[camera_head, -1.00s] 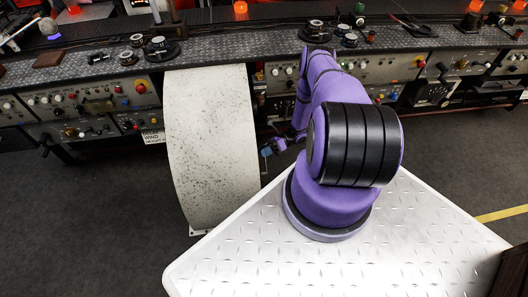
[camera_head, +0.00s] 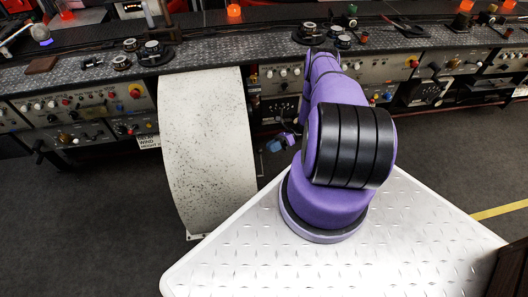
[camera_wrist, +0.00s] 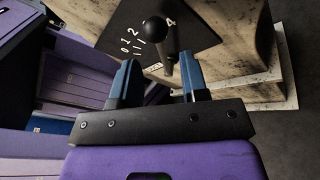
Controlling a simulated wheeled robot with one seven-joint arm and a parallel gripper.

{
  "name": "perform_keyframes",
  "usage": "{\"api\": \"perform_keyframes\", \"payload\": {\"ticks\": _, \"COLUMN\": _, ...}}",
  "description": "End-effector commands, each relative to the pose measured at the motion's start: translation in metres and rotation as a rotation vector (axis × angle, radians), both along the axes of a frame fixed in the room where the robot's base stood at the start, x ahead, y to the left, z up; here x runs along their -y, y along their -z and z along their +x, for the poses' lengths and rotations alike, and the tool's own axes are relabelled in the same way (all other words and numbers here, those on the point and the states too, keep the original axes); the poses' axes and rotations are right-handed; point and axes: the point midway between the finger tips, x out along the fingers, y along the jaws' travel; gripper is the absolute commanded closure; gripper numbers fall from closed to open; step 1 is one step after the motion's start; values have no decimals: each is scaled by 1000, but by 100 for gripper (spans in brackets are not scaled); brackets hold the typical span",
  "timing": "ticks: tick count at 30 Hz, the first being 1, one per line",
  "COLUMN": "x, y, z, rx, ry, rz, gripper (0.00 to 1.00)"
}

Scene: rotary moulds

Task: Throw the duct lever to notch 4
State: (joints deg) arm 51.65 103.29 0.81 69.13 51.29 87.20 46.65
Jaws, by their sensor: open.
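In the wrist view, a lever with a round black knob (camera_wrist: 156,33) stands over a black plate (camera_wrist: 118,28) with white numerals. A 4 (camera_wrist: 171,22) shows just right of the knob, and 0 and 2 show to its left. The knob covers part of the plate, so the lever's exact notch cannot be told. My gripper (camera_wrist: 158,78) is open, its two blue fingers apart and nothing seen held. The knob appears beyond the fingertips, roughly between them in the picture. In the head view my gripper (camera_head: 280,143) is small beside the bench front; I cannot make out the lever there.
A large speckled white curved panel (camera_head: 207,150) stands left of my gripper in the head view. A long control bench (camera_head: 90,72) with knobs and switches runs across the back. A pale stained block (camera_wrist: 230,45) adjoins the plate in the wrist view.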

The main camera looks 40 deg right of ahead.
Motion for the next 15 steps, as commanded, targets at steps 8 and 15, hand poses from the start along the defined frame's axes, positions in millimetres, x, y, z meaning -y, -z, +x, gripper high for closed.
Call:
{"api": "perform_keyframes", "payload": {"ticks": 8, "x": 35, "y": -4, "z": -8, "rx": 0, "ry": 2, "rz": -1, "gripper": 59}}
{"api": "perform_keyframes", "payload": {"ticks": 15, "x": 40, "y": -5, "z": -10, "rx": -1, "ry": 1, "rz": 0, "gripper": 59}}
